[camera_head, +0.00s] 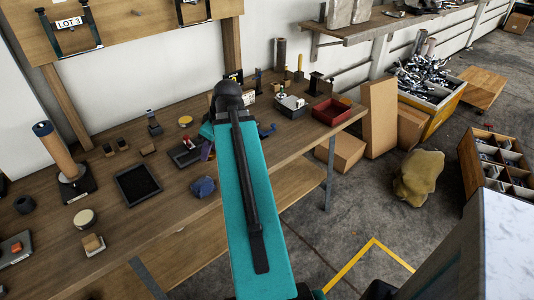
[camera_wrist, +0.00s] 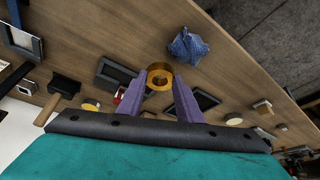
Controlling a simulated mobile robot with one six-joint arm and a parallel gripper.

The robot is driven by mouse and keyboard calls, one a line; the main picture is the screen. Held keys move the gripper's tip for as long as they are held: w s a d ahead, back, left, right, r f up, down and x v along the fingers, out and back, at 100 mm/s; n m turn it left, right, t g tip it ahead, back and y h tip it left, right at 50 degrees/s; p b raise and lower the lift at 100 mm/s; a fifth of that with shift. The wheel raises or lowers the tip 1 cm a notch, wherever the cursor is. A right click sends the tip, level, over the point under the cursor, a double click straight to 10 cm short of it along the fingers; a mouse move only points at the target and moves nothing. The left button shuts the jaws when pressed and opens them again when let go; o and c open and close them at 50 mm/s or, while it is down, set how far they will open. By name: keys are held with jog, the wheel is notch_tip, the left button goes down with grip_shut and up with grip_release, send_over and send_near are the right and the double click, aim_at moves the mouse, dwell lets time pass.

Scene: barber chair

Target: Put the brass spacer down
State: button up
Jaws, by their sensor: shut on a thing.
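The brass spacer (camera_wrist: 160,77) is a gold ring, seen between the tips of my gripper's purple fingers (camera_wrist: 160,88) in the wrist view. My gripper is shut on it, with the bench top (camera_wrist: 130,28) beyond it. I cannot tell the height of the spacer above the bench. In the head view my teal arm covers most of my gripper, and only a little purple (camera_head: 207,150) shows at the arm's left edge. The spacer is hidden there.
A crumpled blue cloth (camera_head: 203,186) lies near the bench's front edge; it also shows in the wrist view (camera_wrist: 187,46). A black tray (camera_head: 138,184), a round tin (camera_head: 85,218) and a red bin (camera_head: 331,112) stand on the bench. Bare wood shows between the black tray and the cloth.

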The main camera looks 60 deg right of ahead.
jog(key=s+d+f+b, duration=0.1)
jog(key=s+d+f, duration=0.1)
jog(key=s, duration=0.4)
jog(key=s+d+f+b, duration=0.1)
jog(key=s+d, duration=0.4)
jog(key=s, duration=0.2)
jog(key=s+d+f+n+b, duration=0.1)
jog(key=s+d+f, duration=0.1)
jog(key=s+d, duration=0.2)
jog(key=s, duration=0.3)
jog(key=shift+s+f, duration=0.25)
jog(key=shift+f, duration=0.1)
jog(key=shift+w+d+r+p, duration=0.1)
jog(key=shift+w+r+p, duration=0.15)
jog(key=shift+p, duration=0.95)
jog(key=shift+p, duration=0.35)
jog(key=shift+w+d+f+p, duration=0.1)
jog(key=shift+w+d+p, duration=0.25)
jog(key=shift+p, duration=0.7)
jog(key=p, duration=0.2)
jog(key=w+p, duration=0.1)
jog(key=p, duration=0.1)
jog(key=shift+d+f, duration=0.1)
jog(key=shift+d, duration=0.1)
